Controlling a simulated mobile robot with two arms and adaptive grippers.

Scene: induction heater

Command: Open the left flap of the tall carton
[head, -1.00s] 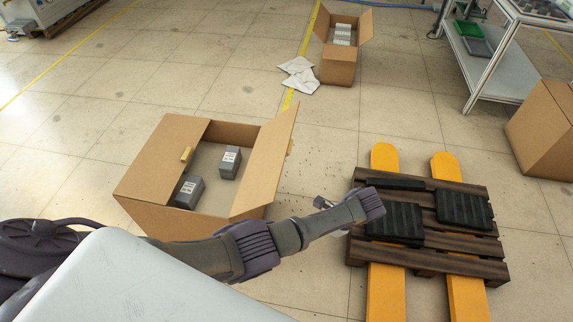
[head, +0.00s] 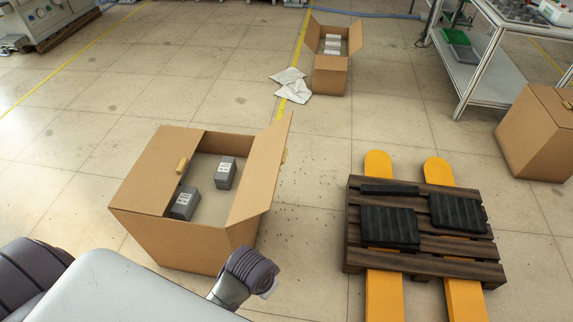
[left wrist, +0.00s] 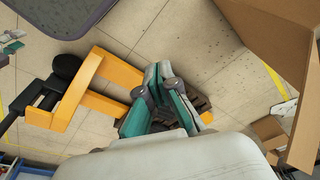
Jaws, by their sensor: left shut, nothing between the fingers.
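The tall brown carton (head: 185,247) stands at the left centre in the head view. Its left flap (head: 157,168) lies flat over the left part of the top, with a small tan tab on its inner edge. Its right flap (head: 262,170) stands raised. Two grey labelled boxes (head: 226,172) show inside. My left arm ends just in front of the carton's near right corner; its fingers are hidden in the head view. In the left wrist view my left gripper (left wrist: 158,68) is shut and empty, with part of the carton (left wrist: 262,38) at the right. My right gripper is not in view.
A wooden pallet (head: 424,257) with black pads lies on yellow forks at right. A small open carton (head: 331,75) and white sheets (head: 292,86) are behind. A closed carton (head: 535,140) stands at the far right, below a shelf table. Floor between carton and pallet is clear.

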